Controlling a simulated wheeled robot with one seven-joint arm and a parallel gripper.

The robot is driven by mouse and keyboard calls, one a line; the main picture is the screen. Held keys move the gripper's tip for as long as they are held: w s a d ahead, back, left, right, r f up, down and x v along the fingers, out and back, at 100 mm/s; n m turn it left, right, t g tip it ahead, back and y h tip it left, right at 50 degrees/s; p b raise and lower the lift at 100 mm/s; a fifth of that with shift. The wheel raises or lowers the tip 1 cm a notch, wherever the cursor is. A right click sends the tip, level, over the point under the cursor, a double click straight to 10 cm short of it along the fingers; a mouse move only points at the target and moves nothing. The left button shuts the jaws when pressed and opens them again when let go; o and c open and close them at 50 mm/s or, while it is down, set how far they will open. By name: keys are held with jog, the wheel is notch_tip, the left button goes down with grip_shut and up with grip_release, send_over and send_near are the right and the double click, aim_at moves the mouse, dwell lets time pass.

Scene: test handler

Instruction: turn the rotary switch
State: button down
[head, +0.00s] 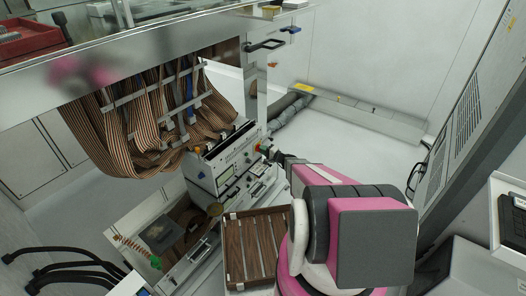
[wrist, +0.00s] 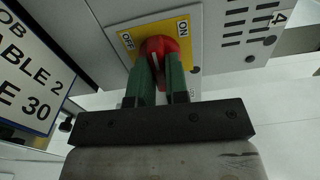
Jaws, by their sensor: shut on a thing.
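The rotary switch is a red knob (wrist: 161,44) on a yellow plate (wrist: 190,52) marked OFF on the left and ON on the right, in the wrist view. My gripper (wrist: 160,68) has its two green fingers closed on either side of the knob. The fingers cover the lower part of the knob, and I cannot tell its exact setting. In the head view my gripper (head: 278,157) reaches to the right side of the white instrument unit (head: 206,171), and the knob cannot be made out clearly there.
A sign with black lettering (wrist: 35,75) is at the left in the wrist view. A grey cabinet (head: 475,105) stands at the right.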

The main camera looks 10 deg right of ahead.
jog(key=shift+m, duration=8.7)
jog(key=c, duration=1.1)
grip_release()
jog(key=v, duration=1.1)
